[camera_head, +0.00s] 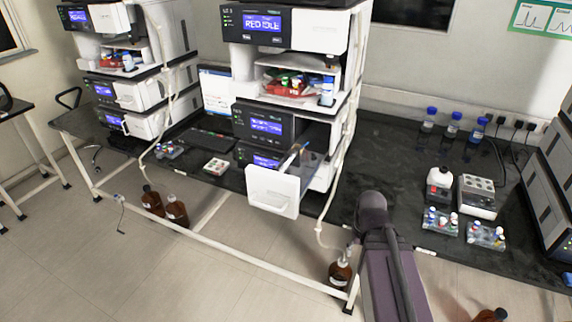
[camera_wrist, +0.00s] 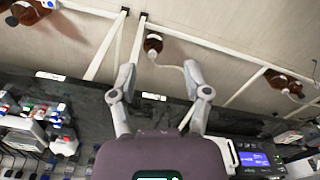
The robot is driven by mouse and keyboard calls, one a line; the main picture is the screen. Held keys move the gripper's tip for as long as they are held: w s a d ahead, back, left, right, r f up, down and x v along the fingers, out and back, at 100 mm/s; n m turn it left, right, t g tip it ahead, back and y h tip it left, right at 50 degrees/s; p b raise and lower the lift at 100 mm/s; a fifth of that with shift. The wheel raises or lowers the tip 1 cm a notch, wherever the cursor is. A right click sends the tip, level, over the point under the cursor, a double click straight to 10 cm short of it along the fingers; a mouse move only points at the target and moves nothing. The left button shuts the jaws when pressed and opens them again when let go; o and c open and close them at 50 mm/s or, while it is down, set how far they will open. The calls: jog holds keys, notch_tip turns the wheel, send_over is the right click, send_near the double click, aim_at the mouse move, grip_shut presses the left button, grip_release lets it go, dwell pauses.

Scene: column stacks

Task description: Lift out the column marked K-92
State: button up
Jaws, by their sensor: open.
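In the head view, a drawer (camera_head: 272,191) of the middle instrument stack (camera_head: 262,125) is pulled out. A slim column-like rod (camera_head: 291,156) with a blue end shows tilted at the drawer's opening. Its marking is too small to read, so I cannot tell whether it is K-92. In the wrist view my gripper (camera_wrist: 158,70) has its two fingers spread apart with nothing between them, over the bench's edge and floor. My arm shows in the head view to the right of the drawer, and the gripper's fingers cannot be made out there.
A second stack (camera_head: 140,92) stands at the left. The dark bench (camera_head: 385,165) holds blue-capped bottles (camera_head: 453,125), vial racks (camera_head: 486,236) and a block with wells (camera_head: 479,197) at the right. A tube runs down beside the middle stack to a brown bottle (camera_head: 340,273) on the floor.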

jog(key=w+a+r+m+y+p, duration=0.1)
jog(key=w+a+r+m+p, duration=0.1)
jog(key=w+a+r+p, duration=0.7)
jog(key=w+a+r+m+t+y+p, duration=0.1)
jog(key=w+a+r+m+p, duration=0.1)
jog(key=w+a+r+p, duration=0.8)
jog(key=w+r+p, duration=0.5)
jog(key=r, duration=0.1)
jog(key=shift+w+r+y+p, duration=0.2)
jog(key=shift+y+p, duration=0.1)
jog(key=shift+y, duration=0.1)
jog(key=shift+f, duration=0.15)
jog(key=b, duration=0.8)
send_over(288, 162)
jog(key=s+d, duration=0.1)
notch_tip(288, 162, down, 8)
jog(key=shift+f, duration=0.1)
jog(key=shift+b+x, duration=2.5)
jog(key=shift+b, duration=0.2)
jog(key=shift+w+d, duration=0.1)
jog(key=shift+d, duration=0.05)
